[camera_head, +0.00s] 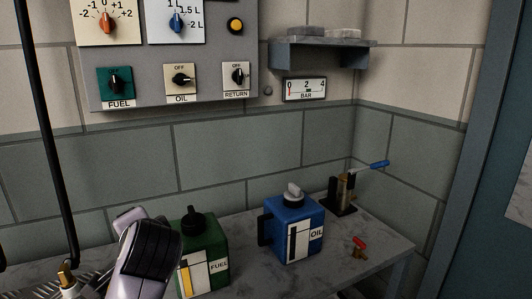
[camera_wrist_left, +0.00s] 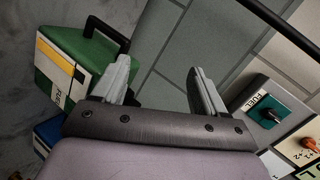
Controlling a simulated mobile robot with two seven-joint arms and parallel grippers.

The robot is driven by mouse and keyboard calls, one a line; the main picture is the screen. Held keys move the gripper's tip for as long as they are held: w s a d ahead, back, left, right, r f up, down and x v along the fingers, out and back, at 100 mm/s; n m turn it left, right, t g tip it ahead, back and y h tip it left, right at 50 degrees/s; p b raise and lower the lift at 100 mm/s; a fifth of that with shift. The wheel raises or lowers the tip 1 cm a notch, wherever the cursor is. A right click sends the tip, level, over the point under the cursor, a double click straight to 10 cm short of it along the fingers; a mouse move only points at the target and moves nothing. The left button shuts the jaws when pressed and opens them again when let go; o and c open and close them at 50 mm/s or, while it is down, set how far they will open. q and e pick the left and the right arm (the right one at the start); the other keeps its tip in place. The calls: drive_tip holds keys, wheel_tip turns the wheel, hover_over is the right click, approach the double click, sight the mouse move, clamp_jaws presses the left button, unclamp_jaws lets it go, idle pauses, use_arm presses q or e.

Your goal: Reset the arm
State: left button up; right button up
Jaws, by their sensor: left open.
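My left arm (camera_head: 150,255) comes in at the lower left of the head view, in front of the green fuel tank, and covers part of its left side. My left gripper (camera_wrist_left: 161,75) is open and empty in the left wrist view, its two fingers wide apart with grey wall behind them. The green fuel tank (camera_head: 212,250) stands on the bench with a black cap; it also shows at the upper left of the left wrist view (camera_wrist_left: 78,55). The blue oil tank (camera_head: 290,232) stands upright to its right, with a grey cap. My right gripper is in neither view.
A grey panel (camera_head: 180,95) with FUEL, OIL and RETURN knobs is on the wall. A shelf (camera_head: 320,52) and a bar gauge (camera_head: 305,89) are right of it. A blue-handled fixture (camera_head: 343,190) and a red-handled valve (camera_head: 359,246) sit on the bench (camera_head: 385,245). A black hose (camera_head: 50,130) hangs left.

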use_arm(q)
drive_tip(key=s+f+n+g+h, duration=0.4)
drive_tip(key=s+f+g+h, duration=0.15)
drive_tip(key=s+f, duration=1.5)
drive_tip(key=s+f+n+g+h, duration=0.1)
drive_tip(key=s+f, duration=0.1)
drive_tip(key=s, duration=0.2)
drive_tip(key=s+f+n+h, duration=0.1)
drive_tip(key=s+f, duration=0.2)
drive_tip(key=s, duration=0.2)
drive_tip(key=w+d+f+t+h+p, duration=0.2)
drive_tip(key=w+d+f+t+p, duration=0.1)
drive_tip(key=w+t, duration=0.3)
drive_tip(key=shift+w+f+p, duration=0.25)
drive_tip(key=shift+f+p, duration=0.15)
drive_tip(key=shift+p, duration=0.5)
drive_tip(key=shift+t, duration=0.25)
